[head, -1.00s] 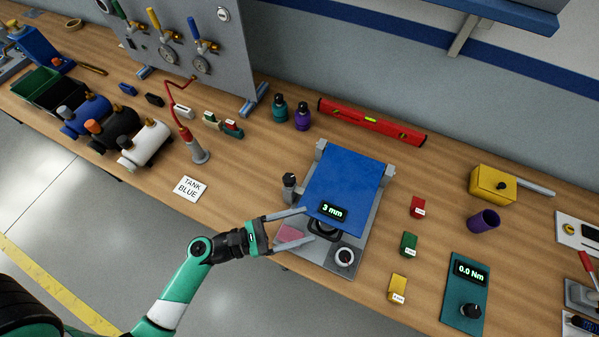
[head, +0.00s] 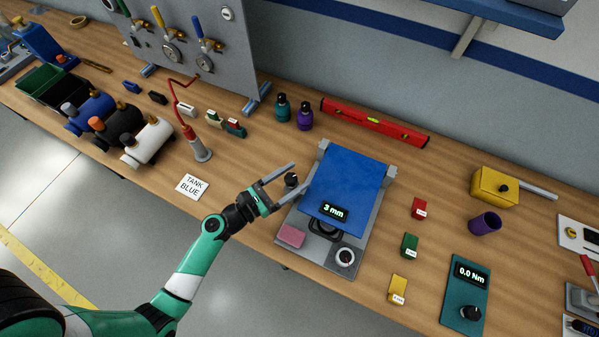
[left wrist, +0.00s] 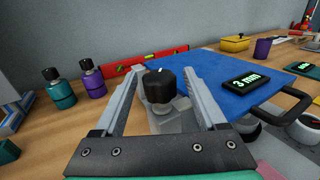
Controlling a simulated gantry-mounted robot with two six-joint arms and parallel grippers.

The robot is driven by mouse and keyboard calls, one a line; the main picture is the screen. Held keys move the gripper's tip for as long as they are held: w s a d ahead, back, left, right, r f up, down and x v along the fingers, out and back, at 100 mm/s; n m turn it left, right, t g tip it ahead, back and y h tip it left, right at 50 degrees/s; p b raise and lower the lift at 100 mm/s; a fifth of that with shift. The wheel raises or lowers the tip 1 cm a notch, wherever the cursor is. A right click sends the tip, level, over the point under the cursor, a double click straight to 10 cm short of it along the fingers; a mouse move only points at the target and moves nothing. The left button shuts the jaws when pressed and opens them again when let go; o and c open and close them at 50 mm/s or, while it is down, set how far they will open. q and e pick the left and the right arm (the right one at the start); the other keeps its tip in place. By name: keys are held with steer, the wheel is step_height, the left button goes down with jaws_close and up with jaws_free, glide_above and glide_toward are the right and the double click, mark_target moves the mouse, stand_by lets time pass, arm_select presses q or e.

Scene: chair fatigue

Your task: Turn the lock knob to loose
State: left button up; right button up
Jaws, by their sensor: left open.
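The black lock knob (head: 291,179) stands on the left side of the grey fixture (head: 317,248) that carries a tilted blue plate (head: 345,178). In the left wrist view the knob (left wrist: 160,88) has a small white mark on top and sits on a light metal stem. My left gripper (head: 299,176) is open, with one finger on each side of the knob. In the left wrist view both fingers look apart from the knob. A display on the plate (head: 333,211) reads 3 mm. My right gripper is not in view.
Teal and purple bottles (head: 304,115) and a red level (head: 374,122) lie behind.

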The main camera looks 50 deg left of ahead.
arm_select(q)
steer(key=shift+w+d, duration=0.15)
steer(key=shift+w, duration=0.95)
jaws_close()
